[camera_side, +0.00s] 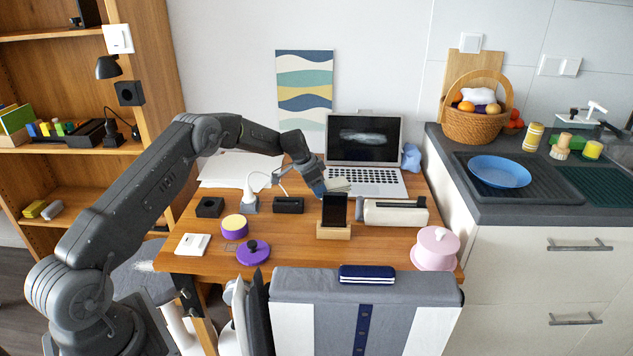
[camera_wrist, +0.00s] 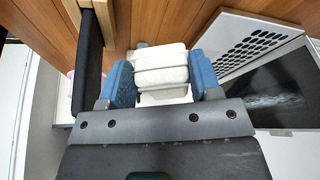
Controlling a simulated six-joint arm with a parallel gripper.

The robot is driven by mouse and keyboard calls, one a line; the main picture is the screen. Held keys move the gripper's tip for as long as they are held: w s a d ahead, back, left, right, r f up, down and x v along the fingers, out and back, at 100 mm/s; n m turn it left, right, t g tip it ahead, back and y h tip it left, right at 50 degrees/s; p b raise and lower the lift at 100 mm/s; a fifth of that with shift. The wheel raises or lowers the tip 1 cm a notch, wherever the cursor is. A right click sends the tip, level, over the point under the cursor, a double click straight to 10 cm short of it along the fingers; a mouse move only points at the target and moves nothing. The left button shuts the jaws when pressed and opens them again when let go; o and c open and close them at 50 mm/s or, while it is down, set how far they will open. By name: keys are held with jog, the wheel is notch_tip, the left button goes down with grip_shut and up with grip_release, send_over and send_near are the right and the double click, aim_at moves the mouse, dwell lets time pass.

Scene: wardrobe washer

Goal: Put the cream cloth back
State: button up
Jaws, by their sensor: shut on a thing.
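The cream cloth (camera_side: 338,184) is a small folded pad in front of the laptop, left of the keyboard's front edge. In the wrist view the folded cloth (camera_wrist: 161,70) sits between the two blue fingertips. My gripper (camera_side: 322,187) is shut on it, pointing down; the jaws also show in the wrist view (camera_wrist: 161,84). The cloth is low over the wooden desk (camera_side: 290,238); I cannot tell whether it touches the desk. Part of it is hidden behind the blue finger and the phone in the side view.
A phone (camera_side: 334,208) on a wooden stand is just in front of my gripper. The open laptop (camera_side: 364,142) is behind. A black holder (camera_side: 288,205), a white adapter (camera_side: 251,203) and a white-and-black roll box (camera_side: 395,213) are nearby. A navy striped cloth (camera_side: 367,274) lies in front.

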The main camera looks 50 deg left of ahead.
jog(key=shift+f, duration=3.95)
jog(key=shift+f, duration=0.35)
jog(key=o, duration=1)
jog(key=shift+c, duration=0.2)
jog(key=shift+o, duration=0.2)
jog(key=shift+d, duration=0.1)
jog(key=shift+a+r, duration=0.2)
jog(key=shift+r, duration=1.55)
notch_tip(320, 180, up, 7)
jog(key=shift+f, duration=0.2)
